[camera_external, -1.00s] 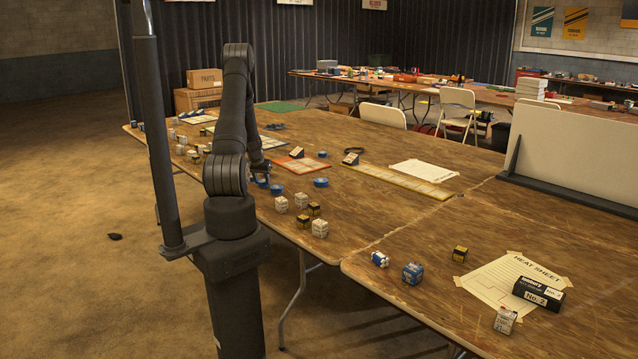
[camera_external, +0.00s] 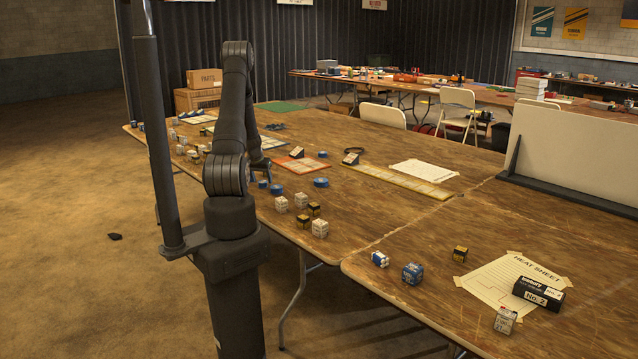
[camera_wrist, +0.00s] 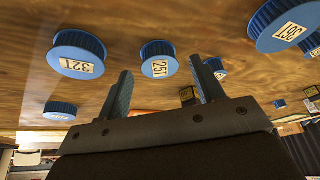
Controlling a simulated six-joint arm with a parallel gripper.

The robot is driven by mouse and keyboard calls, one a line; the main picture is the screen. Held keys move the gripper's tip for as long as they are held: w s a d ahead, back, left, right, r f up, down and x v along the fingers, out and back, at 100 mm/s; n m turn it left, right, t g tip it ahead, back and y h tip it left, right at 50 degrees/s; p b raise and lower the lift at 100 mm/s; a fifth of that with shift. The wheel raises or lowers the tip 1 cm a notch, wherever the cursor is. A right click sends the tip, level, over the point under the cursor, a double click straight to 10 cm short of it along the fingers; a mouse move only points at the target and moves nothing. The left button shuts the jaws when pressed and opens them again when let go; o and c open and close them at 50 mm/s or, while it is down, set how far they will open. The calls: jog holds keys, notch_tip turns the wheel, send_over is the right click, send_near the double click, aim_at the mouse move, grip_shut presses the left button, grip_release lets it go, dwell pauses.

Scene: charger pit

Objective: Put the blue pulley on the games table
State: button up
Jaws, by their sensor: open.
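Several blue pulleys with toothed rims and number labels sit on the long wooden table (camera_external: 390,215). In the external view one pulley (camera_external: 321,182) is right of my arm, and others (camera_external: 276,188) lie closer to it. My gripper (camera_external: 262,165) is partly hidden behind my arm, just above the table. In the wrist view my gripper (camera_wrist: 163,88) is open and empty. I cannot tell which table is the games table.
Small boxes (camera_external: 320,228) stand along the near edge. Orange (camera_external: 302,165) and yellow (camera_external: 400,180) sheets lie behind the pulleys. A heat sheet (camera_external: 510,283) with a black box (camera_external: 538,291) is at right, before an upright white panel (camera_external: 570,158). Another table (camera_external: 480,95) stands behind.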

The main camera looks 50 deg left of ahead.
jog(key=v, duration=1.1)
jog(key=shift+f, duration=0.2)
jog(key=x, duration=1.1)
jog(key=shift+w+a+f, duration=0.1)
jog(key=shift+w+f, duration=0.05)
jog(key=shift+f, duration=0.15)
jog(key=shift+r, duration=0.5)
jog(key=shift+f, duration=0.15)
